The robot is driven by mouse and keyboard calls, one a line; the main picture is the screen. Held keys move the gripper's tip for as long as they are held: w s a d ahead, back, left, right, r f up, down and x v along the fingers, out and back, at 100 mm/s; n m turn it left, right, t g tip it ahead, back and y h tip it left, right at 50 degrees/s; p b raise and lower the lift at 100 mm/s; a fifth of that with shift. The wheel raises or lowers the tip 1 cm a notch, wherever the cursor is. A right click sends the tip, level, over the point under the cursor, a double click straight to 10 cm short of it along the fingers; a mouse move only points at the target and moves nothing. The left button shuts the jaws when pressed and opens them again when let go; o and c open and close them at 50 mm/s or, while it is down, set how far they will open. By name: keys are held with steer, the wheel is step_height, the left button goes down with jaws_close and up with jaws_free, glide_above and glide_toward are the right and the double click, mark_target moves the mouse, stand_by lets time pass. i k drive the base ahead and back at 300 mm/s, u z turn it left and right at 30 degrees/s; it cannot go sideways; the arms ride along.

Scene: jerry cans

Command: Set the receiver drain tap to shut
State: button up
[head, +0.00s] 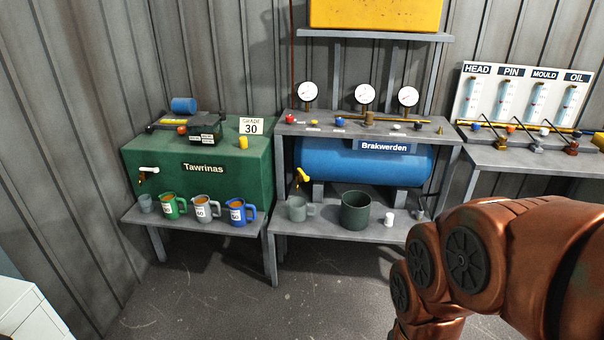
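The blue receiver tank (310,160), labelled "Brakwerden", lies on its side under a grey shelf on the middle bench. A tap with a yellow handle (303,175) is at the tank's left end, its handle slanting. I cannot tell for sure whether this is the drain tap, or whether it is open or shut. A small grey fitting (421,206) stands low at the tank's right, too small to make out. My copper-coloured arm fills the lower right, well apart from the tank. My gripper's fingers do not show.
A grey mug (297,208), dark green pot (355,211) and white cup (389,219) stand before the tank. Gauges and coloured knobs sit above. Left is a green "Tawrinas" tank (240,190) with jugs. Right is an oil rack (522,97). The floor (250,300) in front is clear.

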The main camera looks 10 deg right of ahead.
mark_target(306, 179)
steer(key=u, duration=0.45)
steer(key=i, duration=2.4)
steer(key=z, duration=0.15)
